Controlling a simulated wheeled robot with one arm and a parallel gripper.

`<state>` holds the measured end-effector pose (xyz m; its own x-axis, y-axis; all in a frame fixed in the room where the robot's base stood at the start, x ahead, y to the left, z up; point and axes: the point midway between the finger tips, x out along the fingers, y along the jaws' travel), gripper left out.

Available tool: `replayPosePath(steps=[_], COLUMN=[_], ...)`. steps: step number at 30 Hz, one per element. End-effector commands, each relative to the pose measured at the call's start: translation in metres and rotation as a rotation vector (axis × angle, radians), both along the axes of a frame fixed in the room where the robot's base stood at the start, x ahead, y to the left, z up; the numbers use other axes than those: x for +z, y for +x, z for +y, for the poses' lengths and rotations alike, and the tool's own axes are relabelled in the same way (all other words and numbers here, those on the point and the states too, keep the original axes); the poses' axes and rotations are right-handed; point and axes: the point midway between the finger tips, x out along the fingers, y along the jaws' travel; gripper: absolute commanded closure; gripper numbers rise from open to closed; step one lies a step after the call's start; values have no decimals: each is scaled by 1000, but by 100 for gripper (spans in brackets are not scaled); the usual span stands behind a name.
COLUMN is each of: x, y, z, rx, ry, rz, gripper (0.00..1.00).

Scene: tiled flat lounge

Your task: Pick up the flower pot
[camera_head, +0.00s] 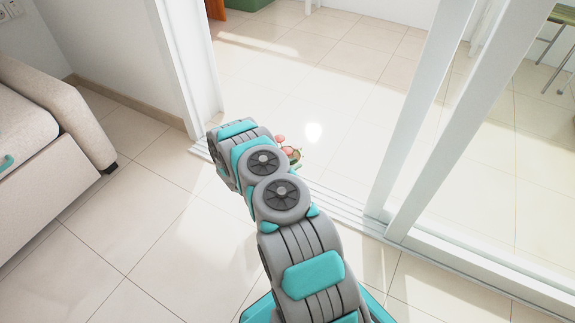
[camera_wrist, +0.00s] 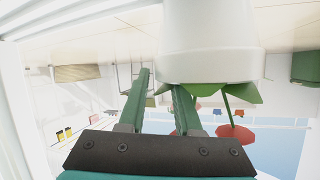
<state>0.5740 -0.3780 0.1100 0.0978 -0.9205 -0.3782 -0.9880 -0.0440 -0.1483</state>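The flower pot (camera_wrist: 210,45) is white and fills the upper middle right of the wrist view, where the room appears upside down. Green leaves and red blooms (camera_wrist: 235,133) hang below its rim in the picture. My gripper (camera_wrist: 161,78) has its two green fingers apart with a gap between them. The right finger overlaps the leaves by the pot's rim; I cannot tell if it touches. The pot is not between the fingers. In the head view, pink blooms and leaves (camera_head: 291,153) show just beyond my arm, which hides the gripper and most of the pot.
A sliding door frame (camera_head: 425,110) stands to the right, with its floor track (camera_head: 345,208) running past my arm. A white wall end (camera_head: 190,60) is at the left. A beige sofa (camera_head: 70,115) stands far left. Tiled floor beyond the doorway is mostly clear.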

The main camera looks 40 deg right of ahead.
Motion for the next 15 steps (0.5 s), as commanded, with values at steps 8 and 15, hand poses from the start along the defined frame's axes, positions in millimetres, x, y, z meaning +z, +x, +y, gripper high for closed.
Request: replayPosePath(steps=[8, 15], x=[0, -1], y=[0, -1], z=[0, 0], rx=[0, 0], ry=[0, 1], rz=[0, 1], gripper=[100, 100])
